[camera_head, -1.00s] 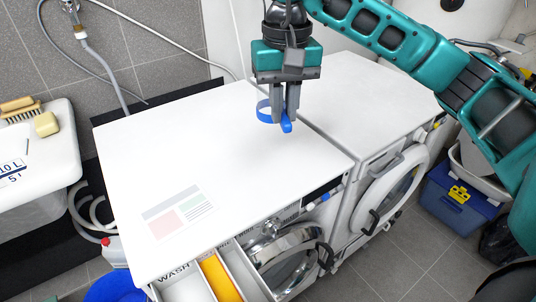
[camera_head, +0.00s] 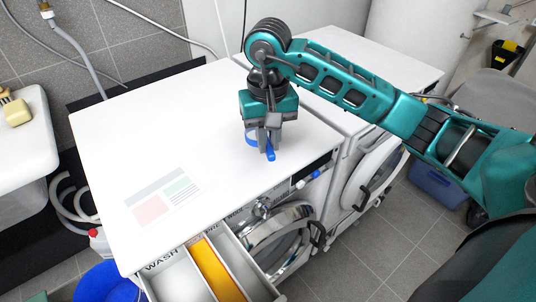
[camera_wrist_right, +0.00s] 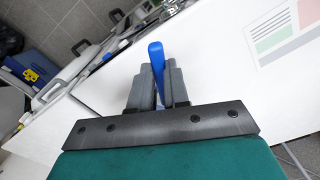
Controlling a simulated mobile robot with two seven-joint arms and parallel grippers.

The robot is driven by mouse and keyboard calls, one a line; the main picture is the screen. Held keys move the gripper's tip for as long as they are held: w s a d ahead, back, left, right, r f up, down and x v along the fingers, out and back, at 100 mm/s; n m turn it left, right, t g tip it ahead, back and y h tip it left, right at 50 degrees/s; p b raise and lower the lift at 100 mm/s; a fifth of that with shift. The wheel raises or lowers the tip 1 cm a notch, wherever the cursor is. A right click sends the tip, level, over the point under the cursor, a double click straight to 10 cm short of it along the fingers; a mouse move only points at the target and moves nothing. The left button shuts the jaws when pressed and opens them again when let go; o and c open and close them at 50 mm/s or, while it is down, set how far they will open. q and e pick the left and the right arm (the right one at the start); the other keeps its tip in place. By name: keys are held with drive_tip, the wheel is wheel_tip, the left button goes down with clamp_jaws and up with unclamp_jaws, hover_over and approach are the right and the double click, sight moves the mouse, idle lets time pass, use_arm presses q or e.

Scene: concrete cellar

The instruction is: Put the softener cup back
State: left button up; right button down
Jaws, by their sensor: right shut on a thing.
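The softener cup is a blue ring-like piece with a blue tab (camera_head: 270,154), held in my right gripper (camera_head: 265,140) above the white machine top in the head view. The gripper's grey fingers are shut on the cup. The right wrist view shows the blue tab (camera_wrist_right: 157,62) standing up between the fingers (camera_wrist_right: 158,85). The detergent drawer (camera_head: 213,272) is pulled out at the front of the left machine. It shows white compartments, one marked WASH, and an orange-yellow strip (camera_head: 217,270) between them. My left gripper is not in view.
A second machine (camera_head: 350,60) stands to the right, its round door (camera_head: 375,178) at the front. A blue bucket (camera_head: 108,284) is on the floor at lower left. A sink (camera_head: 25,150) is at far left. The left machine's top (camera_head: 140,130) is clear apart from a printed label.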

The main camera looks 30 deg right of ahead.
wheel_tip(320, 180, down, 4)
drive_tip(key=shift+f, duration=0.15)
idle(0.3)
drive_tip(key=shift+f, duration=0.2)
drive_tip(key=c, duration=1.1)
unclamp_jaws()
drive_tip(key=shift+r, duration=0.15)
